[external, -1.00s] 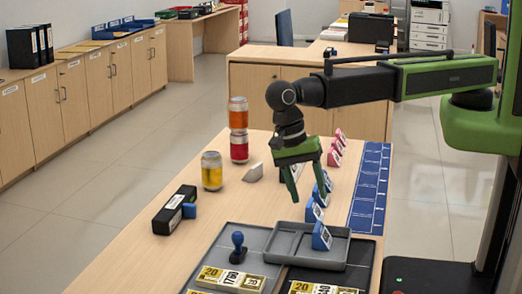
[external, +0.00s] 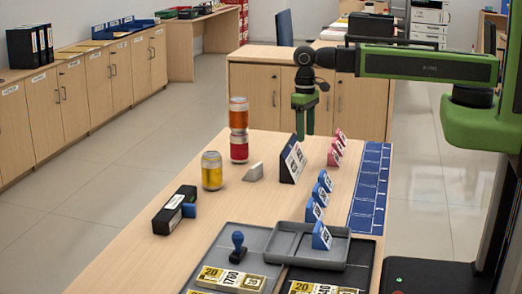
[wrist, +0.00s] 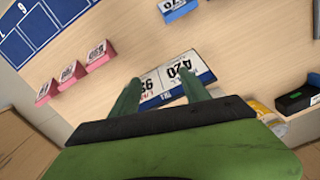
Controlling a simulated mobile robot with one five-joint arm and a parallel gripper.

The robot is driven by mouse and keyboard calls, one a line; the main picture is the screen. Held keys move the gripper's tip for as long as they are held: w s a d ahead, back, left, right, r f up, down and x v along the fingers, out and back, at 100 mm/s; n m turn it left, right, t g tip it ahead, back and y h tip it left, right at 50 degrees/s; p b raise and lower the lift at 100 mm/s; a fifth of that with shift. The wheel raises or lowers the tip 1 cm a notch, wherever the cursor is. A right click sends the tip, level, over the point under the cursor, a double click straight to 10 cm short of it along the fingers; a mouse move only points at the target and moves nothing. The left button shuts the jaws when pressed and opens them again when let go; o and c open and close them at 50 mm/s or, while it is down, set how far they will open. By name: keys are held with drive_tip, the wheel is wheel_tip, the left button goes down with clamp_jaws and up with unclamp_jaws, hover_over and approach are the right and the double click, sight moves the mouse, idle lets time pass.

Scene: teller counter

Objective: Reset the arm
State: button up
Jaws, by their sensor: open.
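My gripper (external: 304,122) is open and hangs pointing down from my arm, above the far part of the wooden counter. Its two green fingers are apart with nothing between them. In the wrist view, the gripper (wrist: 158,94) shows its fingers spread, with a dark-blue-edged sign with white number cards (wrist: 172,78) seen beyond them.
An orange can (external: 238,112) is stacked on a red can (external: 239,148); a yellow can (external: 212,171) stands nearby. Pink tags (external: 336,150) and blue tags (external: 319,195) line the right side. A grey tray (external: 285,243) and a stamp (external: 238,246) are nearer.

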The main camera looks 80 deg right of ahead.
drive_tip(key=s+d+n, duration=0.1)
drive_tip(key=d+n, duration=0.2)
drive_tip(key=d, duration=0.4)
drive_tip(key=shift+s+d, duration=0.25)
drive_tip(key=shift+s, duration=0.15)
